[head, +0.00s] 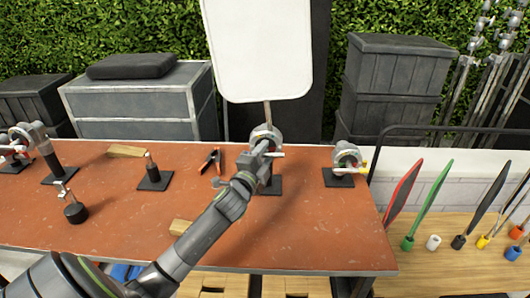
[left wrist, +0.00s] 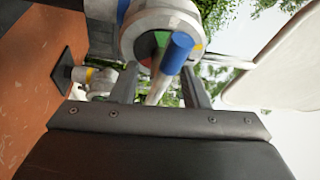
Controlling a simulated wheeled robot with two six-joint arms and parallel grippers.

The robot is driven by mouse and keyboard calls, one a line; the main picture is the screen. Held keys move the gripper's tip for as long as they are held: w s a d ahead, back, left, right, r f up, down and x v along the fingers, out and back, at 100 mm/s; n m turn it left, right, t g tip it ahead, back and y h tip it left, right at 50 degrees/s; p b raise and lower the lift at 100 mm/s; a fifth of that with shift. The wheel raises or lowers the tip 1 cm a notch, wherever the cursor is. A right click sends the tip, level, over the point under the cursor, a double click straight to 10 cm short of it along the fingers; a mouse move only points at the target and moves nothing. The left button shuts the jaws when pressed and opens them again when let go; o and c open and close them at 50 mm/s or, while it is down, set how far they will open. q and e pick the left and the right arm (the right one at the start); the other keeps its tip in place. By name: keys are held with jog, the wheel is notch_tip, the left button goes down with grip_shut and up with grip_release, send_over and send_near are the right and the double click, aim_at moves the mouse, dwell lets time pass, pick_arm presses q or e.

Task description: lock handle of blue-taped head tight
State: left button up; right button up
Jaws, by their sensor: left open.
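The grip head (head: 264,133) stands on a black base at the middle of the red table, holding the stem of a white panel (head: 262,50). In the left wrist view the round grey head (left wrist: 160,22) fills the top middle, with a blue band (left wrist: 122,10) beside it. Its handle, with a blue end (left wrist: 177,53), points toward the camera. My left gripper (head: 266,152) is at the head and partly covers it. In the wrist view its fingers (left wrist: 160,82) are apart, with the handle between them in the picture; contact cannot be told.
Another head (head: 345,158) with a yellow part stands on a black base to the right. Orange-handled pliers (head: 210,160), a post on a base (head: 152,172) and wooden blocks (head: 127,151) lie left of the arm. The front right of the table is clear.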

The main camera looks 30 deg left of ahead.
pick_arm(q)
jog(key=shift+w, duration=0.25)
jog(key=shift+c, duration=0.3)
grip_shut()
jog(key=shift+f+n+b, duration=0.25)
jog(key=shift+n+b, duration=0.25)
jog(key=shift+b, duration=0.6)
jog(key=shift+r+n+t+b, duration=0.2)
jog(key=shift+n+t+b, duration=0.2)
jog(key=shift+n+b, duration=0.15)
jog(key=shift+o, duration=0.3)
grip_release()
